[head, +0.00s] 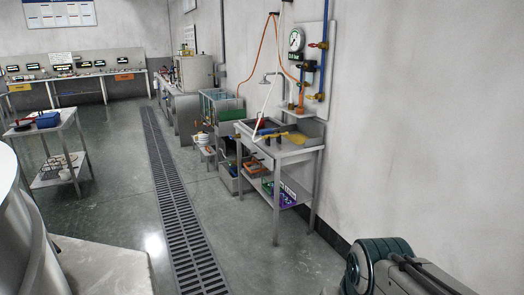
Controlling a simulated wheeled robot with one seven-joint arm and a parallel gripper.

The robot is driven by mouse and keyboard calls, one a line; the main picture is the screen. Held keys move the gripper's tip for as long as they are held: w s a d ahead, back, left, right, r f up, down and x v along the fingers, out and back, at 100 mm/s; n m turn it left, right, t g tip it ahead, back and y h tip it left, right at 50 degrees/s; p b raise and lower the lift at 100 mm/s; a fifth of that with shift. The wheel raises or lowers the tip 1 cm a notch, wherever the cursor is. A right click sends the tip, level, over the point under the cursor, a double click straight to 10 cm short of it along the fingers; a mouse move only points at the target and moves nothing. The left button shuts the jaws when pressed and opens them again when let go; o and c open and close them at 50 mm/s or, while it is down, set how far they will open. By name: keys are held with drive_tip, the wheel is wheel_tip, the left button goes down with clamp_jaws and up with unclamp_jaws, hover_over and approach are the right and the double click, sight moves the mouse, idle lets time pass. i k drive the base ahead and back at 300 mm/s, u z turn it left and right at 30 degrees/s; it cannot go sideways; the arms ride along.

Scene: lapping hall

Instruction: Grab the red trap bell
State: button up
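I cannot pick out the red trap bell with certainty at this distance. A steel wash table (275,153) stands against the right wall, with small dark, blue and yellow items on its top, too small to tell apart. A small red item lies on the cart (66,117) at the left, beside a blue box (47,120); I cannot tell what it is. My arm shows at the lower right, far from the wash table, but my gripper is out of the picture.
A drain grate (172,190) runs along the floor between the cart and the wash table. Green-framed tanks (222,105) stand behind the wash table. A gauge panel (312,62) with pipes hangs on the right wall. Grey floor (235,235) in front of the table is clear.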

sight(261, 123)
drive_tip(key=i, duration=2.2)
drive_tip(key=u, duration=0.8)
drive_tip(key=i, duration=4.2)
drive_tip(key=z, duration=1.75)
